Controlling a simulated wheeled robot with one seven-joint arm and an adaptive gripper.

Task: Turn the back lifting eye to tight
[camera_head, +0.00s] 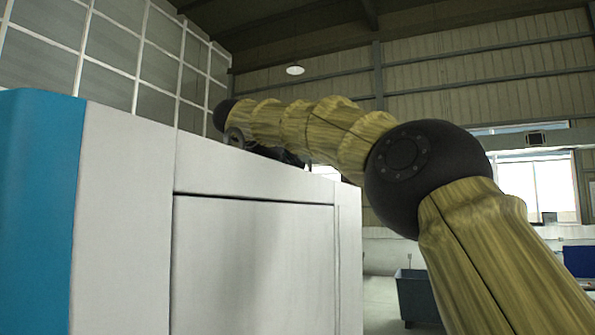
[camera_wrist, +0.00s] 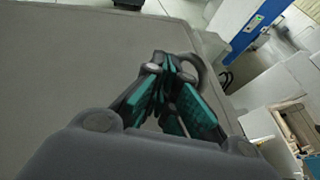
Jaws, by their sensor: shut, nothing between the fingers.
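In the wrist view, a dark grey lifting eye (camera_wrist: 198,70) stands near the edge of the machine's pale top (camera_wrist: 60,60). Its curved ring shows just beyond and to the right of my fingertips; the rest is hidden behind the fingers. My gripper (camera_wrist: 168,62), with teal finger pads, is shut, its tips close together at the eye. I cannot tell whether they touch the ring or reach into it. In the head view, my arm reaches over the machine (camera_head: 255,260), and the gripper end is a dark, mostly hidden shape above its top edge.
In the head view, a grey bin (camera_head: 420,297) stands on the floor at right, and a lamp (camera_head: 295,70) hangs above.

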